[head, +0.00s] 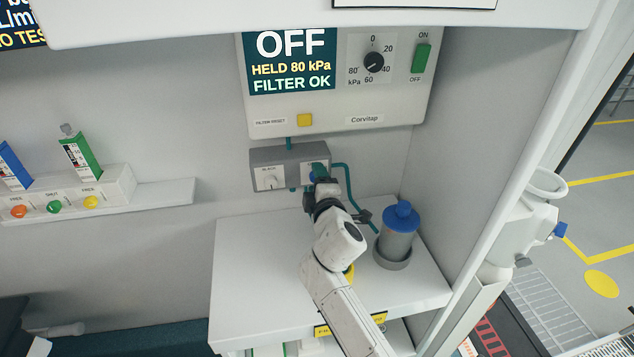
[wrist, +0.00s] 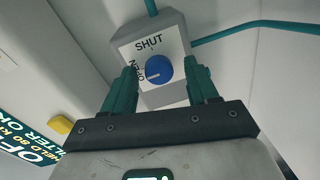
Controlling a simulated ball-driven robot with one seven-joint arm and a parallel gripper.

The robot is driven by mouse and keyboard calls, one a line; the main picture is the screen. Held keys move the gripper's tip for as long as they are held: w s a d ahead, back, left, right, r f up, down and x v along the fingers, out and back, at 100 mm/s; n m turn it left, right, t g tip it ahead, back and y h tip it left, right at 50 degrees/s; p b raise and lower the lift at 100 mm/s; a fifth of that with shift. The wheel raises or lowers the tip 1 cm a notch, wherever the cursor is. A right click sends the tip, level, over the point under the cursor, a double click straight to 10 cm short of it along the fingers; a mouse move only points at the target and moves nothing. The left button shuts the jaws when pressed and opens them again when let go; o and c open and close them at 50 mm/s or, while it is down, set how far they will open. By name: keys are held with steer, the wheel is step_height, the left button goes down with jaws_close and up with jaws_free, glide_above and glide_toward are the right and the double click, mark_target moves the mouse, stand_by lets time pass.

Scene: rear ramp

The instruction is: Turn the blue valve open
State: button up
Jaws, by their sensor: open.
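The blue valve (wrist: 159,69) is a round knob on a pale plate (wrist: 150,43) with SHUT above it and OPEN at its left. A pale mark on the knob points left, toward the OPEN side. My gripper (wrist: 161,68) is open, with one teal finger on either side of the knob and a visible gap at each side. In the head view my gripper (head: 319,178) is at the right part of the grey valve box (head: 283,155) and hides most of the blue knob.
A teal hose (head: 349,187) bends down beside my gripper. A grey canister with a blue cap (head: 398,237) stands on the white shelf (head: 247,264). The panel above (head: 289,64) reads OFF, HELD 80 kPa, FILTER OK.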

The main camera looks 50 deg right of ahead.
steer(key=b+v, duration=0.1)
steer(key=v, duration=0.9)
steer(key=shift+s+b, duration=0.3)
steer(key=shift+s, duration=0.1)
steer(key=shift+a, duration=0.15)
